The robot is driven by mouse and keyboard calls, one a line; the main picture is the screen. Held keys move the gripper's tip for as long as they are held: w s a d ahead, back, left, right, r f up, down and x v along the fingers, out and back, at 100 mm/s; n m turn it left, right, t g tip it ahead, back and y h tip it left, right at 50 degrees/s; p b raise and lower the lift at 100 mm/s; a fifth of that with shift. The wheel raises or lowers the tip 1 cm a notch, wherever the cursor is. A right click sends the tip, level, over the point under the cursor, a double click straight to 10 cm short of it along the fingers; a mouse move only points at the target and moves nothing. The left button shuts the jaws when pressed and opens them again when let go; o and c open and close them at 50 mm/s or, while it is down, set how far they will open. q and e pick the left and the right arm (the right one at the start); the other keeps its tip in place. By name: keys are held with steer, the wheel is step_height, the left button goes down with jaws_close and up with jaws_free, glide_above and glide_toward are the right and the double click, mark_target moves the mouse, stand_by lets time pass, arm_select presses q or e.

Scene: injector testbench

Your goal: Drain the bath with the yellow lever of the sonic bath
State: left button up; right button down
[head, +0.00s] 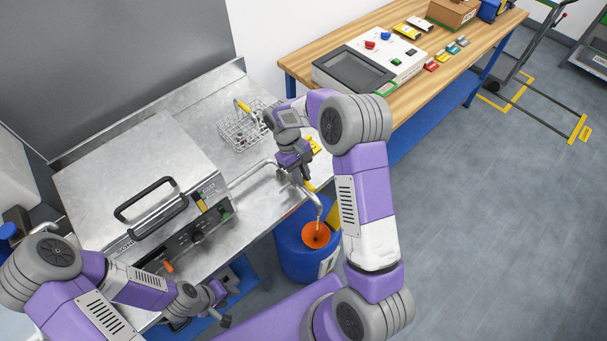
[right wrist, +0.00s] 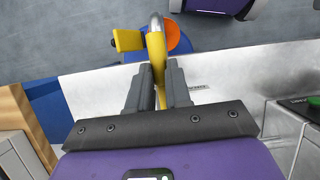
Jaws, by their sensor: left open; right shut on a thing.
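The sonic bath (head: 150,165) is a steel unit on a metal bench, its lid down with a black handle. Its curved drain pipe (head: 320,207) ends above the orange funnel (head: 313,238) of a blue drum (head: 293,255). The yellow lever (right wrist: 157,52) is at this pipe in the right wrist view. My right gripper (right wrist: 158,82) is shut on the yellow lever; in the head view its fingers (head: 305,180) partly hide it. My left gripper (head: 222,308) is open and empty, low in front of the bench. I cannot see liquid flowing.
A wire basket (head: 238,133) with a yellow handle stands on the steel bench beside the bath. A wooden table (head: 400,92) at the back right holds a control box (head: 372,58) and small coloured parts. The floor at right is clear near me.

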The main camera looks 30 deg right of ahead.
steer(key=c, duration=1.1)
jaws_free()
steer(key=shift+o, duration=0.2)
steer(key=v, duration=0.7)
steer(key=shift+w+r, duration=0.15)
steer(key=shift+r, duration=0.15)
steer(key=shift+f, duration=0.1)
